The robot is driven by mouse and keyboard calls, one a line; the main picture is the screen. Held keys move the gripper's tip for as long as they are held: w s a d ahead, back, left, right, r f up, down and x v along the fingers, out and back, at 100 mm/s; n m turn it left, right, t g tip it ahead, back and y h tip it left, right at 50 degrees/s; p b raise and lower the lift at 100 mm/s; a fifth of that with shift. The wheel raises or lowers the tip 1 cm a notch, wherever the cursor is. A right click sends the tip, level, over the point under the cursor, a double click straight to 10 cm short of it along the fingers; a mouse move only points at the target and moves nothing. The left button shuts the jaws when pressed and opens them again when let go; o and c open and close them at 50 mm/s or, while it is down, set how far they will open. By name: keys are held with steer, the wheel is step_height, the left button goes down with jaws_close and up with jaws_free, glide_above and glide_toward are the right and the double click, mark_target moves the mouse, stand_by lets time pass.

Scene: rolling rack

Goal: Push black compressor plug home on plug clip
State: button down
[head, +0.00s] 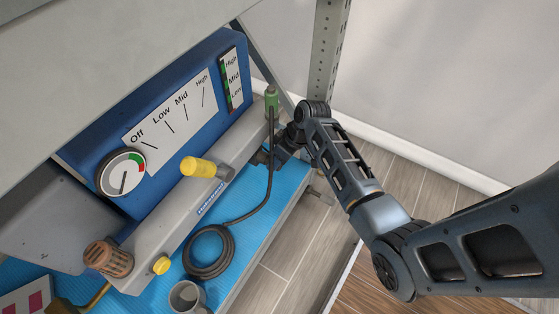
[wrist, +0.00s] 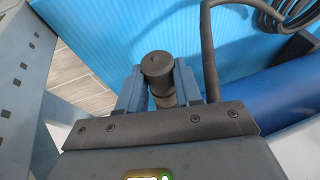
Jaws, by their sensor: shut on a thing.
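My gripper (head: 284,150) is at the right end of the grey compressor body (head: 215,165), above the blue shelf mat. In the wrist view its two blue fingers (wrist: 158,90) are shut on a dark, round-ended cylinder, which I take to be the black compressor plug (wrist: 157,68). The plug stands out between the fingertips. In the head view the plug is mostly hidden by my gripper. I cannot pick out the plug clip in either view, so I cannot tell whether the plug touches it.
A dark cable (head: 269,160) hangs from a green fitting (head: 271,98) close to my gripper and ends in a coil (head: 208,252) on the blue mat (head: 255,235). A rack post (head: 325,60) stands behind my arm. A grey cup (head: 187,297) is at the front.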

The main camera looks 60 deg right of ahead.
steer(key=shift+w, duration=0.15)
steer(key=c, duration=0.7)
jaws_free()
steer(key=p+v, duration=0.3)
steer(key=v, duration=0.4)
steer(key=shift+s+d+r, duration=0.1)
steer(key=shift+s+r, duration=0.1)
steer(key=shift+r, duration=0.15)
